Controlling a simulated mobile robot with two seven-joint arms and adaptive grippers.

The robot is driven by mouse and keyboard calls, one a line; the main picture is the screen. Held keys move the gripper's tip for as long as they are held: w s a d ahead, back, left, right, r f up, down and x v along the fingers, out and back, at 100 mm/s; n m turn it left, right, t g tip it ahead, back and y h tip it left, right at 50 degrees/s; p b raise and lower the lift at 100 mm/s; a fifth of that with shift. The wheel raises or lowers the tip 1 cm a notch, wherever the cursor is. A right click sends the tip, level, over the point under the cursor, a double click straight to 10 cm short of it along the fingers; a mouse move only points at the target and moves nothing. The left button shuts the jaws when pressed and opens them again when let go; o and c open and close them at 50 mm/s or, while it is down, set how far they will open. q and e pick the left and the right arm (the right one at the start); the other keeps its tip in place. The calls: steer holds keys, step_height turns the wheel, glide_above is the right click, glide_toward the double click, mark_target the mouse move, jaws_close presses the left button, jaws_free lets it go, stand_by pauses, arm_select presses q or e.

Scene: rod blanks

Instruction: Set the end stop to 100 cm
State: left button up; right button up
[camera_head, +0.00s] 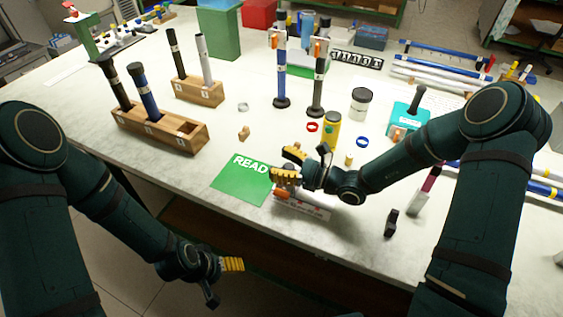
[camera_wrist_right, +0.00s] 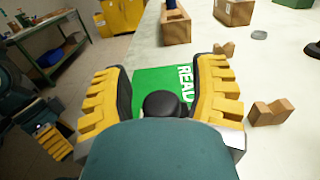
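I cannot tell for certain which part is the end stop. A white strip with small orange parts (camera_head: 312,209) lies at the table's front edge, partly hidden by my right gripper. In the right wrist view the fingers (camera_wrist_right: 162,95) are apart, with the mat (camera_wrist_right: 150,78) beyond. A dark rounded part shows between them; I cannot tell what it is. My left gripper (camera_head: 222,277) hangs low in front of the table. No 100 cm mark is legible.
Wooden racks (camera_head: 186,134) with upright rods stand at the left. Two tall rods on dark bases (camera_head: 282,102) stand at mid-table. A yellow can (camera_head: 332,130) and blue ring (camera_head: 362,142) lie near my right forearm. White rails with blue rods (camera_head: 430,74) lie at the back right.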

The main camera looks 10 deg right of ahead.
steer(key=v, duration=1.2)
